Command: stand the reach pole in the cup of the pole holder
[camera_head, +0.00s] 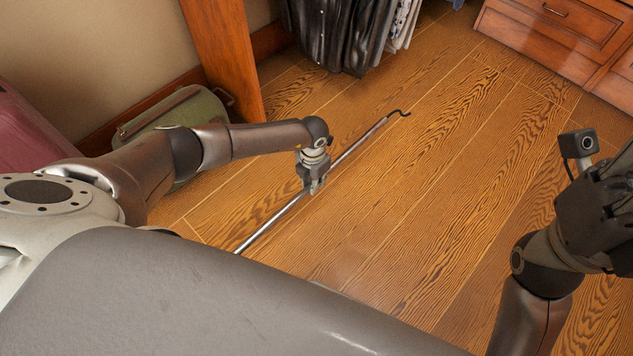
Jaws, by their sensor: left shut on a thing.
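The reach pole (352,150) is a thin silver rod with a black hook at its far upper-right end. It runs diagonally across the view above or along the wooden floor, and its lower end passes out of sight behind my body. My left gripper (315,184) is shut around the pole near the middle of its visible length. My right gripper (609,210) is at the right edge, away from the pole; its fingertips cannot be made out. The pole holder and its cup are not seen in this view.
A green bag (180,112) leans by the wall at the left, near a wooden post (226,55). A pink-red item (30,135) is at the far left. Dark clothes (335,32) hang at the top. A wooden drawer cabinet (560,30) stands top right. The middle floor is clear.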

